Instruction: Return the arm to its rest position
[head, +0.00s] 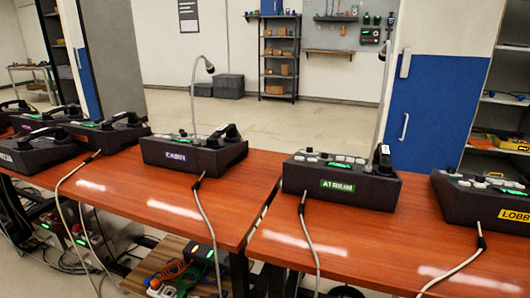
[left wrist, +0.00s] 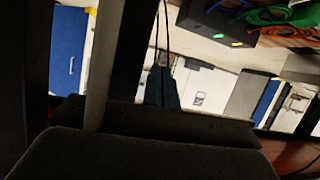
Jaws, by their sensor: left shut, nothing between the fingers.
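My left gripper (left wrist: 161,72) shows in the left wrist view as two narrow dark fingers side by side, shut with nothing between them. Its dark body fills the bottom of that view. In the head view a small dark rounded shape (head: 348,291) shows at the bottom edge; I cannot tell whether it is part of my arm. My right gripper is in neither view. The paging phones stand in a row on the orange-brown table (head: 345,232): a CABIN unit (head: 180,156), an ATRIUM unit (head: 338,185) and a LOBBY unit (head: 480,203), with more at the left.
Cables hang over the table's front edge. A low wooden shelf (head: 150,275) holds coiled orange and green cables. Thin microphone stems rise from the CABIN and ATRIUM units. A blue and white cabinet (head: 425,115) stands behind. Open floor (head: 290,120) lies beyond the table.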

